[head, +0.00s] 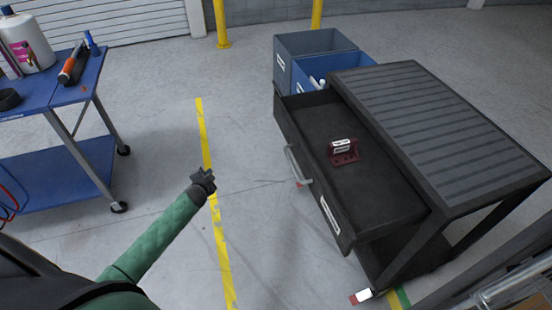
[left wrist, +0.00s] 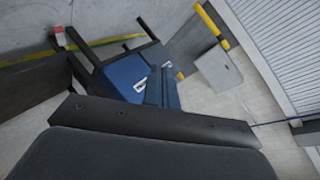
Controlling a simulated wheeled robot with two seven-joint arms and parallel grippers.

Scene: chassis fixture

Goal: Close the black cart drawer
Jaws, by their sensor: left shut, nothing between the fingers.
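The black cart (head: 435,125) stands at the right with a ribbed grey top. Its black drawer (head: 315,130) is pulled out toward the left, and a light grey bar handle (head: 297,166) is on its front. A dark red item with a white label (head: 344,152) lies inside the drawer. My left gripper (head: 204,180) is shut and empty, over the floor to the left of the drawer front and apart from the handle. The drawer cannot be made out clearly in the left wrist view. My right gripper is not in view.
Grey (head: 308,45) and blue (head: 335,68) bins stand behind the cart. A blue table (head: 50,97) with bottles and tools is at the left. Yellow posts (head: 221,25) stand at the back. Floor between table and drawer is clear, crossed by a yellow line (head: 222,245).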

